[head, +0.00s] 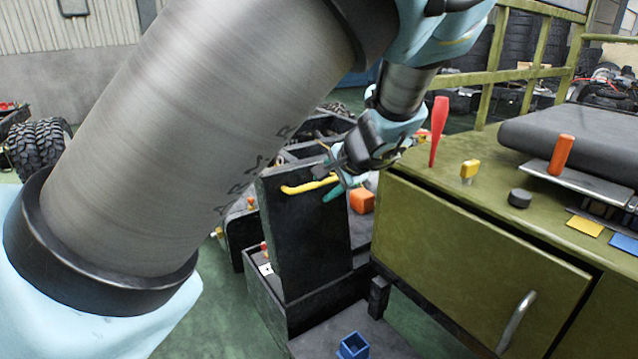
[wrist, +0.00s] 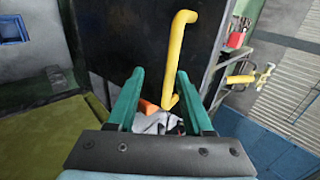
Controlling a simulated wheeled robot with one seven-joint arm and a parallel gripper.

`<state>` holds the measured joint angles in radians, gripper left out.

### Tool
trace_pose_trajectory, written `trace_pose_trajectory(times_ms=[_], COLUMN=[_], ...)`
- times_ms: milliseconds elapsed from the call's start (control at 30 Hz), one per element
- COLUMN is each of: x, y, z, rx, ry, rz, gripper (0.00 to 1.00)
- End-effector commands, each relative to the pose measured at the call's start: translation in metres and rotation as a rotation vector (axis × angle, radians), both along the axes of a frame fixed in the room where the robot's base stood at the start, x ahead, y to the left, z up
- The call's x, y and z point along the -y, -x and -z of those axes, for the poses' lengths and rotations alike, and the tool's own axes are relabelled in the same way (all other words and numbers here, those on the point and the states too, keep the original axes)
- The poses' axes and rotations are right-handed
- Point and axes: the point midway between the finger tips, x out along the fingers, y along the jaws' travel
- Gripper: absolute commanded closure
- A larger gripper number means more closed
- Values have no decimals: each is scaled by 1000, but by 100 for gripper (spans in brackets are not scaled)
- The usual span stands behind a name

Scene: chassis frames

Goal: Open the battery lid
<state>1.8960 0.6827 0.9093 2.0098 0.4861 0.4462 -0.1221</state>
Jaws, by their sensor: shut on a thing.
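The battery lid (head: 302,235) is a black panel standing nearly upright, slightly tilted, over the black battery box (head: 258,290) in the head view. In the wrist view the lid (wrist: 125,35) fills the upper middle. A yellow handle (head: 306,187) is on the lid near its top edge. It also shows in the wrist view (wrist: 176,50), its lower end between the teal fingers. My gripper (head: 336,183) is at the handle's right end and shut on it; it also shows in the wrist view (wrist: 160,85). The exact finger contact is hard to see.
A green cabinet (head: 470,255) stands right of the lid, close to my gripper. On its top are a red tool (head: 438,130), a yellow piece (head: 469,170) and a black cylinder (head: 519,198). A blue cup (head: 353,346) stands below, in front.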

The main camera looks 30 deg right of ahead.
Motion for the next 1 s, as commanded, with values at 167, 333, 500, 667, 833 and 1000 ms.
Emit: trace_pose_trajectory(times_ms=[167, 333, 500, 667, 833, 1000], x=[-2, -1, -1, -1, -1, 0], y=[13, 13, 13, 13, 12, 11], z=[19, 19, 19, 18, 15, 13], rx=[-21, -22, -22, -22, -20, -19], ry=[-16, -16, -15, -14, -13, -12], rz=[4, 4, 5, 4, 4, 4], gripper=[100, 100, 48, 53, 53, 53])
